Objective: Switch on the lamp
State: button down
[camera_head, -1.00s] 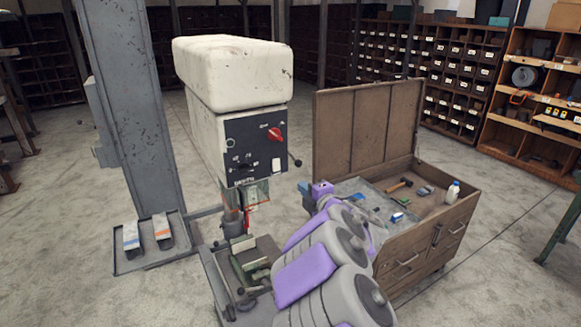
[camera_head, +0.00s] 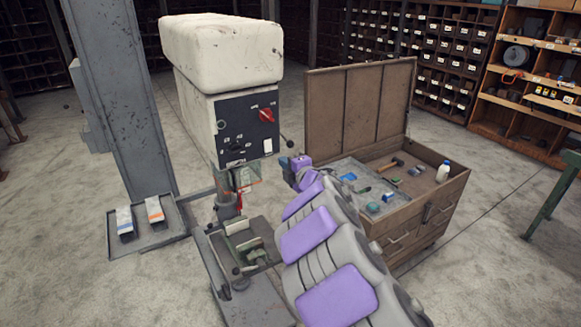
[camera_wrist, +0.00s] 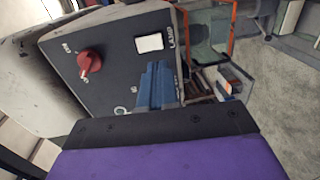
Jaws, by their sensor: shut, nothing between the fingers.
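The dark control panel (camera_head: 232,128) is on the front of the white drill press. A white rocker switch (camera_wrist: 149,43) sits beside the word LAMP in the wrist view; it shows in the head view as a small white patch (camera_head: 268,146). My gripper (camera_head: 287,164) is just right of and below the panel in the head view. In the wrist view its blue fingers (camera_wrist: 158,82) are together and empty, pointing toward the panel below the switch in the picture. I cannot tell whether they touch the panel. No lamp glow is visible.
A red rotary knob (camera_wrist: 89,62) is on the same panel. A lever with a black ball (camera_head: 290,144) sticks out at the panel's right. An orange-edged clear guard (camera_wrist: 208,32) is near it. An open wooden tool chest (camera_head: 425,215) stands right of my arm.

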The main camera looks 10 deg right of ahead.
aim_at(269, 151)
jog(key=shift+x, duration=4.15)
jog(key=shift+w+f+b, duration=0.1)
jog(key=shift+f+b, duration=0.1)
jog(key=shift+b, duration=0.3)
jog(key=shift+r, duration=0.15)
